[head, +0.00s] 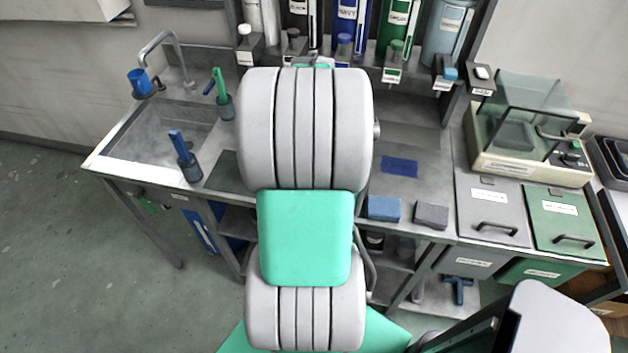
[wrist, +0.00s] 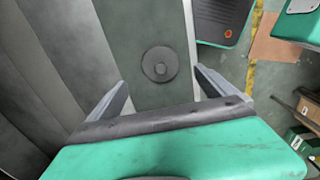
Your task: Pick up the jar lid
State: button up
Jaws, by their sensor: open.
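In the wrist view, a round dark grey lid (wrist: 160,64) with a small raised disc at its centre lies flat on a dark grey surface (wrist: 158,20). My gripper (wrist: 160,79) is open, with one finger to the left of the lid and one to the right. Nothing is between the fingers up close; the lid appears beyond the fingertips, apart from them. How far it is below them I cannot tell. In the head view my own arm covers the middle of the bench, and neither the lid nor my fingers show there.
In the head view, a sink (head: 160,130) with brush holders is on the left. A blue sponge (head: 384,208) and a grey block (head: 431,215) lie right of my arm. A glass-sided balance (head: 530,125) and lidded bins (head: 492,210) stand farther right. Bottles line the back.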

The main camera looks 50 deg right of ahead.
notch_tip(320, 180, down, 7)
jog(key=shift+s+r+p, duration=0.1)
jog(key=shift+r+p, duration=0.1)
jog(key=shift+p, duration=0.55)
jog(key=shift+c, duration=0.4)
jog(key=c, duration=1.4)
